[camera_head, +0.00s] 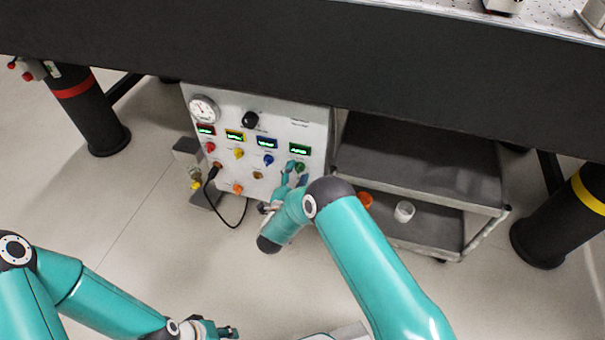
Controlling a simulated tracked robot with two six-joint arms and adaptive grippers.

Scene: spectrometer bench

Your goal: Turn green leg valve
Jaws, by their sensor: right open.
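The control panel (315,125) under the dark bench has a row of red, yellow, blue and green knobs, each below a small display. The green valve knob (300,167) is the rightmost of the row, below the green-framed display (299,149). My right gripper (294,172) is at the panel, open, with its fingers around or just in front of the green knob; I cannot tell whether they touch it. The fingers partly cover the knob. My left gripper (230,332) is low at the bottom edge, far from the panel, and its jaws are too small to read.
A gauge (204,108) and a black knob (250,119) sit higher on the panel. A black cable (243,212) loops below it. A grey cart (420,165) with orange and white cups stands right of the panel. Bench legs with red and yellow bands flank the area.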

